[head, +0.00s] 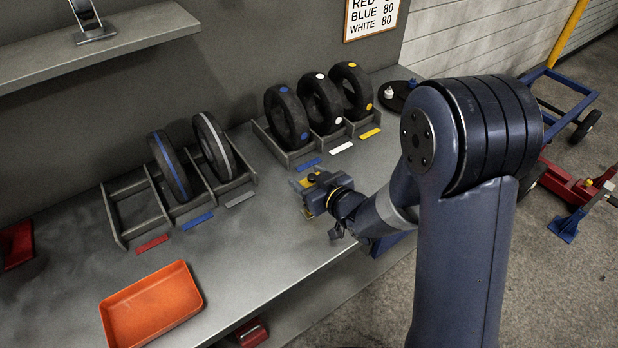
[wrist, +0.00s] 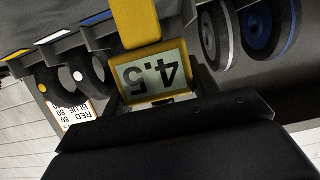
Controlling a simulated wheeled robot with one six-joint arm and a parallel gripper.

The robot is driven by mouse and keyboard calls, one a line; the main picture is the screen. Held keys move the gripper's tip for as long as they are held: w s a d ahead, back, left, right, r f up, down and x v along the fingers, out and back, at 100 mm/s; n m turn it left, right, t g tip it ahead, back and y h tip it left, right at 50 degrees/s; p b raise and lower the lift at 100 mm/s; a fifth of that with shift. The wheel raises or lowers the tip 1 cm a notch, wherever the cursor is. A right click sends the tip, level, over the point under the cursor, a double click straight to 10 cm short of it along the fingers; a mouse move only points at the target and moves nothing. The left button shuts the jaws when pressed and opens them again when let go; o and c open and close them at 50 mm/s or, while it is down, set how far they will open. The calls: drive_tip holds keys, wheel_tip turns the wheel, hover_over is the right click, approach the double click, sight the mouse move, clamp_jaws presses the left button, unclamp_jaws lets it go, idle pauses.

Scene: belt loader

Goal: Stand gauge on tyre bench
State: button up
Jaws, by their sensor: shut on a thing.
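The gauge (wrist: 150,72) is yellow with a pale display that reads 4.5, upside down in the wrist view. My gripper (head: 304,190) is shut on it; in the head view only small yellow parts of the gauge show at the jaws. The tyre bench (head: 262,235) is a grey metal top. My gripper is over its right part, near the front edge, in front of the racks. I cannot tell whether the gauge touches the bench. The fingertips are not clear in either view.
A left rack (head: 122,240) holds a blue-striped tyre (head: 170,167) and a grey-striped tyre (head: 214,147); its red-labelled slot is empty. A right rack (head: 293,157) holds three dotted tyres. An orange tray (head: 152,305) lies at front left. Bare bench lies between tray and gripper.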

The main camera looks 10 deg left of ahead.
drive_tip(key=o, duration=1.2)
drive_tip(key=shift+f, duration=0.1)
drive_tip(key=shift+c, duration=0.2)
drive_tip(key=shift+r, duration=0.2)
drive_tip(key=v, duration=1.2)
drive_tip(key=shift+b, duration=0.35)
